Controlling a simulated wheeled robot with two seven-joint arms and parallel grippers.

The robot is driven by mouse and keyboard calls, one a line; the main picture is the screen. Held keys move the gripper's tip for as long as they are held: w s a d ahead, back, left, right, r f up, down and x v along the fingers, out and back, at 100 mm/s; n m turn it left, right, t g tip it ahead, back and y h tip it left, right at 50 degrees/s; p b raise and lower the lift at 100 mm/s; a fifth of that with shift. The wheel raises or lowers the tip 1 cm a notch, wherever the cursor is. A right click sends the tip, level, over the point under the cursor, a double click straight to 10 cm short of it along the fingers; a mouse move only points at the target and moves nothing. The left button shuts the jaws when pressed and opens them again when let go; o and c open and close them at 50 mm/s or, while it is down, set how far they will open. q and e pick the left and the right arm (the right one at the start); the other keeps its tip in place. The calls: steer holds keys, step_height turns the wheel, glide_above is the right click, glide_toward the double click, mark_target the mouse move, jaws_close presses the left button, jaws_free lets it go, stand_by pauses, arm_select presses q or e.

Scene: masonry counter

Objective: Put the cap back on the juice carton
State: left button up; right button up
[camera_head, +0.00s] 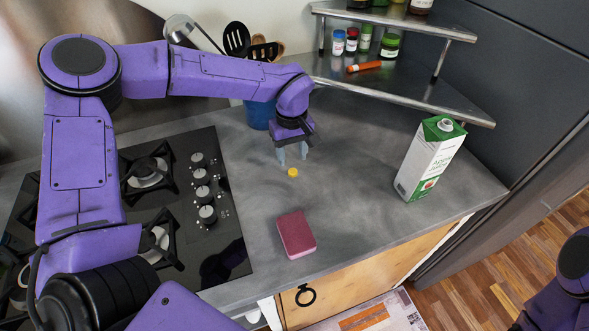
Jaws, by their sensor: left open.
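The juice carton (429,160), white with a green top, stands upright on the right of the grey counter. A pale round spout (445,124) shows on its top with no cap on it. A small yellow cap (293,173) lies on the middle of the counter. My left gripper (291,156) is open, pointing down, just behind and above the cap, with nothing between its fingers. The exact gap to the cap is hard to tell. My right gripper is out of view; only part of my right arm shows at the lower right edge.
A dark red sponge (296,235) lies near the counter's front edge. A black gas hob (215,240) is on the left. A blue utensil holder (259,115) stands behind my left arm. A metal corner shelf (400,85) with jars overhangs the back right. Counter between cap and carton is clear.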

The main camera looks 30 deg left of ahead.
mark_target(291, 171)
arm_select(q)
steer(key=shift+s+r, duration=0.4)
steer(key=shift+s, duration=0.2)
steer(key=shift+s+f, duration=0.1)
steer(key=shift+s, duration=0.05)
steer(key=f+p, duration=0.1)
steer(key=f, duration=0.1)
steer(key=w+f, duration=0.1)
steer(key=f, duration=0.1)
steer(key=shift+d+f+p, duration=0.1)
steer(key=shift+f+p, duration=0.05)
steer(key=shift+p, duration=0.2)
steer(key=shift+f, duration=0.45)
steer(key=shift+s, duration=0.1)
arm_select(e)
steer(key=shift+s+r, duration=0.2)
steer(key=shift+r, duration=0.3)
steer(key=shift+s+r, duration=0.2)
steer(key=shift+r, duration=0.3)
arm_select(q)
steer(key=c, duration=0.4)
jaws_close()
